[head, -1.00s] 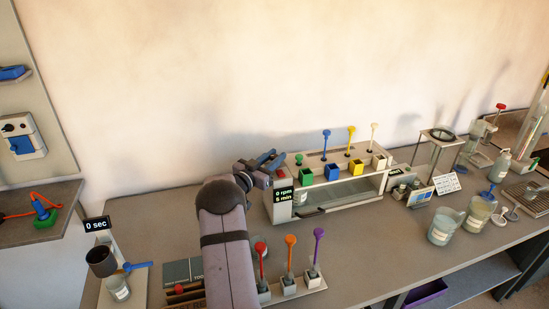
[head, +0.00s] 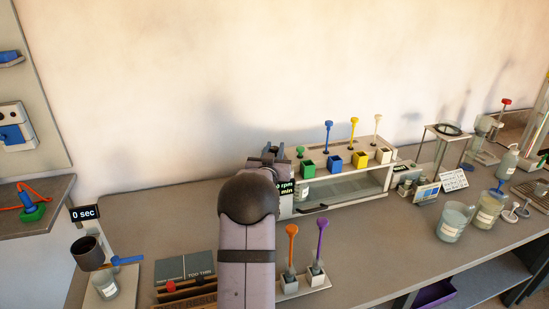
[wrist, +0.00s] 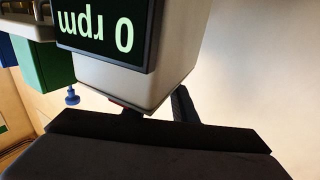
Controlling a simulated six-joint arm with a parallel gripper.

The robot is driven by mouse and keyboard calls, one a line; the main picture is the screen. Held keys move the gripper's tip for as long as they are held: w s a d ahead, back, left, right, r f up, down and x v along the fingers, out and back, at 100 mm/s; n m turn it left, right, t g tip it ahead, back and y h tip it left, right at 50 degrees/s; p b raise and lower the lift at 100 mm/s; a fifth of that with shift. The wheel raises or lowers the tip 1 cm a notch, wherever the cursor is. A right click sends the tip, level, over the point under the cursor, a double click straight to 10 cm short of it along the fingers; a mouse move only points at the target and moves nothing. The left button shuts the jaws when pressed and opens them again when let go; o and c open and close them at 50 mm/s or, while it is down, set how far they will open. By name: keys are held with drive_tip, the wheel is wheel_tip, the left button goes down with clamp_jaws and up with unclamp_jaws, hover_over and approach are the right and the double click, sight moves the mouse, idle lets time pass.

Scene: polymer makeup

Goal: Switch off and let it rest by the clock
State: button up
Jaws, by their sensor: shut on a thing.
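The white mixer unit (head: 345,200) stands on the bench at the centre, mostly to the right of my arm. Its dark display (head: 286,188) is partly behind my arm; in the wrist view the display (wrist: 105,35) reads 0 rpm, upside down. My gripper (head: 270,152) is at the mixer's left end, at the top. In the wrist view my gripper's dark fingers (wrist: 150,115) are close against the end of the housing, with a sliver of a red switch (wrist: 118,104) showing between. They are shut on it, mostly hidden. A small clock display (head: 85,213) at the left reads 0 sec.
Coloured blocks with scoops (head: 335,160) line the mixer's top. An orange scoop (head: 291,255) and a purple scoop (head: 318,250) stand just right of my forearm. Glass beakers (head: 453,222) stand at the right. A black cup on a stand (head: 87,253) is at the left.

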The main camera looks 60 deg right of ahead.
sight(275, 148)
drive_tip(key=shift+n+t+b, duration=0.3)
drive_tip(key=shift+t+b, duration=0.1)
drive_tip(key=shift+b, duration=0.05)
drive_tip(key=o, duration=1)
drive_tip(key=shift+r, duration=0.1)
wheel_tip(275, 148, up, 10)
drive_tip(key=shift+f+b, duration=0.1)
drive_tip(key=shift+b, duration=0.55)
